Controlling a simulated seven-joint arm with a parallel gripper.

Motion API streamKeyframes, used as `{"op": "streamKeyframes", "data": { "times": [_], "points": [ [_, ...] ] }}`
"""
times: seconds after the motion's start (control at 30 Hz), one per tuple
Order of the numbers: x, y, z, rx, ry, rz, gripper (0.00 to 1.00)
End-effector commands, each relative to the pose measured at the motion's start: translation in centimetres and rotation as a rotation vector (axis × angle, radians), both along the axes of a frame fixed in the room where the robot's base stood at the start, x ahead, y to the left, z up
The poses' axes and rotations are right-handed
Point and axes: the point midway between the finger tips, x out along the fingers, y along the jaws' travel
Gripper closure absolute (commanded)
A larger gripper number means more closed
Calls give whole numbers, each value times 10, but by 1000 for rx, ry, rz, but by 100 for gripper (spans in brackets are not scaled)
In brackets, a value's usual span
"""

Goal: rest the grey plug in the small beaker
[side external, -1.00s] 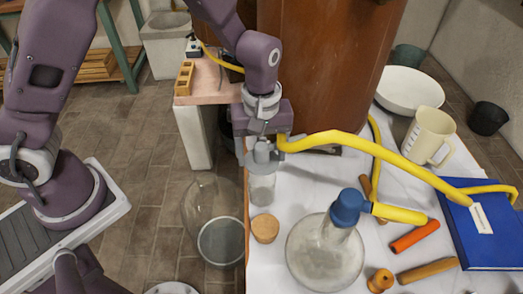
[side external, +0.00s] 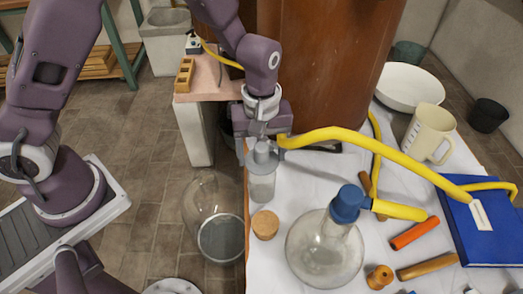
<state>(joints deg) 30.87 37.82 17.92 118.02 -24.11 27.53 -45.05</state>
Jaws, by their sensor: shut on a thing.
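My gripper (side external: 262,140) points down over the near-left corner area of the white-covered table. It is shut on the grey plug (side external: 262,155), a small grey stopper held upright. The small beaker (side external: 262,188), a clear glass vessel, stands directly below on the table's left edge. The plug's lower part is at the beaker's mouth. I cannot tell whether it touches the rim or how far it is inside.
A cork (side external: 265,224) and a round flask (side external: 325,255) with a blue stopper (side external: 347,203) stand nearby. A yellow hose (side external: 350,138) runs close to the gripper on the right. A large brown vessel (side external: 330,60) rises behind. A glass jar (side external: 215,215) is left of the table.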

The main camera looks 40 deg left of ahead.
Motion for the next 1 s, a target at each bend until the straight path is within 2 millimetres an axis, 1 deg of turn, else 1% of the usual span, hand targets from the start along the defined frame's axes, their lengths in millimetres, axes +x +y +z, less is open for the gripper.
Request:
{"op": "streamKeyframes", "data": {
  "times": [0.47, 0.5, 0.6, 1.0],
  "points": [
    [0, 0, -1, 0, 0, 0, 70],
    [0, 0, -1, 0, 0, 0, 21],
    [0, 0, -1, 0, 0, 1, 4],
    [0, 0, -1, 0, 0, 0, 4]
  ]
}}
